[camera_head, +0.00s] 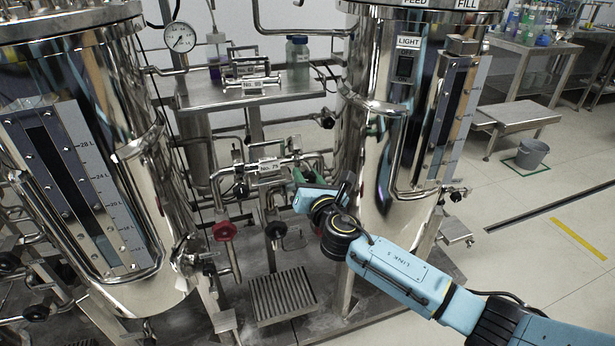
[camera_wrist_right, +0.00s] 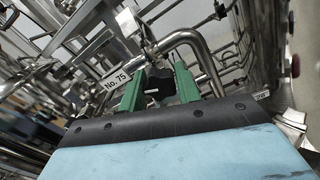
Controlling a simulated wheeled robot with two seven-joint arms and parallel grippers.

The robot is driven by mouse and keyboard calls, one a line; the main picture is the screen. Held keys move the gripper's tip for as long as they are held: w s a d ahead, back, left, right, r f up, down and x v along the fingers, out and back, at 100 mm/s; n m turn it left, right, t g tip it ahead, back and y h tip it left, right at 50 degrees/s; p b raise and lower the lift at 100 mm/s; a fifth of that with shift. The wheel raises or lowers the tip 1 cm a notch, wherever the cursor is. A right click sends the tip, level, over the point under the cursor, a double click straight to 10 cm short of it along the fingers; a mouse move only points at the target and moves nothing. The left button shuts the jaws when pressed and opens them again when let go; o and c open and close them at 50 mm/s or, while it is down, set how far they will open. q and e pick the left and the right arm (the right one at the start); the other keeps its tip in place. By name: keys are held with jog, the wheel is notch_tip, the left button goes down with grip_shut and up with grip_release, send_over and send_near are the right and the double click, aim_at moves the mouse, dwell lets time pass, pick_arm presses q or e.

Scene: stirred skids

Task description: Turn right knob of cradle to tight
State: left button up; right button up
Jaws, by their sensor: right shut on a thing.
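The cradle labelled No. 75 (camera_head: 270,165) is a metal bracket on the pipework between the two steel tanks; its label (camera_wrist_right: 115,80) also shows in the right wrist view. My right gripper (camera_head: 299,174) reaches in from the right to the cradle's right end. In the right wrist view its two green fingers stand on either side of a black knob (camera_wrist_right: 158,88), and it is shut on that knob. In the head view the gripper and wrist hide the knob. My left gripper is not in view.
A second labelled cradle (camera_head: 249,84) sits on a steel shelf behind. A red valve handle (camera_head: 224,231) and a black one (camera_head: 276,230) hang below. The left tank (camera_head: 95,60) and right tank (camera_head: 375,150) flank the pipes. Floor at right is mostly open, with a grey bucket (camera_head: 532,153).

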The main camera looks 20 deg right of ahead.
jog(key=m, duration=0.3)
jog(key=shift+f+m, duration=0.1)
jog(key=shift+m, duration=0.3)
jog(key=m, duration=0.8)
jog(key=shift+m, duration=1.2)
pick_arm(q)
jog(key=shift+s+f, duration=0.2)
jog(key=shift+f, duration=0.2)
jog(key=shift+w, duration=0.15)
pick_arm(e)
jog(key=o, duration=1)
jog(key=shift+c, duration=0.2)
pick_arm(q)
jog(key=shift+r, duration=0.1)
